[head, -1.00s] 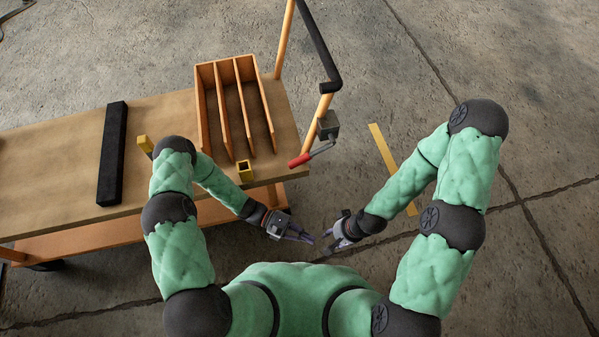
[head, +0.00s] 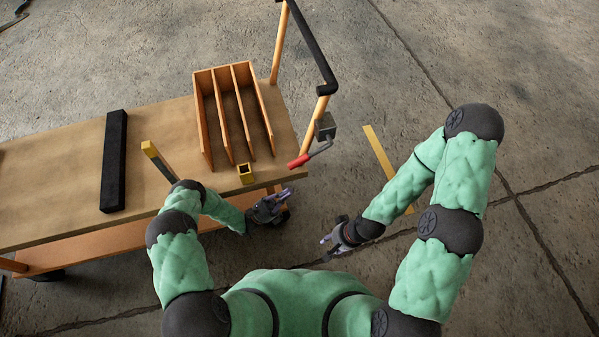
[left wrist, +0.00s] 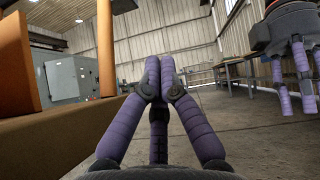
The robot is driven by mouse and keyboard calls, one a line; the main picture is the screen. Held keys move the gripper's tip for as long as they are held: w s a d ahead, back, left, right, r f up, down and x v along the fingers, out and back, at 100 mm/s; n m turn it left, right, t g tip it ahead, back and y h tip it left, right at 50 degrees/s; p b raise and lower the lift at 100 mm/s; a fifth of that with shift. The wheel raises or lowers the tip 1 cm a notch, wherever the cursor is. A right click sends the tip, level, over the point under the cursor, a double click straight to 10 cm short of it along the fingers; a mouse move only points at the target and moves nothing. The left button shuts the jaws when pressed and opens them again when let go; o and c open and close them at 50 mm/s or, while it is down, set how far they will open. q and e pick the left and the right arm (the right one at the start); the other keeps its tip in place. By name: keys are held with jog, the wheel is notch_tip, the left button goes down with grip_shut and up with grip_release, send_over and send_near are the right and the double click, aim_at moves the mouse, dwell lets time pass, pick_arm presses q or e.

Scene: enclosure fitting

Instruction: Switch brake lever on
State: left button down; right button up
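The brake lever is a grey bent arm with a red handle (head: 299,161). It comes out of a grey box (head: 325,125) on the orange post at the cart's right end, and the handle points down and left. My left gripper (head: 287,194) is just beyond the cart's near right edge, below the red handle in the head view and apart from it. In the left wrist view its purple fingers (left wrist: 160,76) meet at the tips with nothing between them. My right gripper (head: 326,241) is over the floor; its fingers look spread and empty in the left wrist view (left wrist: 297,78).
The cart top (head: 60,170) holds an orange divided rack (head: 202,125), a black bar (head: 114,160), a yellow-tipped post (head: 150,149) and a small yellow square holder (head: 245,173). A black push handle (head: 312,50) rises at the right end. A yellow floor strip (head: 385,160) lies right; the floor there is clear.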

dwell(0.3)
pick_arm(q)
jog(key=w+d+r+b, duration=0.1)
jog(key=d+r, duration=0.3)
jog(key=r, duration=0.6)
jog(key=shift+w+d+r, duration=0.15)
jog(key=shift+w+d, duration=0.15)
jog(key=shift+w, duration=0.6)
jog(key=shift+a+r+y+p, duration=0.25)
jog(key=shift+r+y+p, duration=0.1)
jog(key=shift+y+p, duration=0.25)
jog(key=shift+g, duration=0.3)
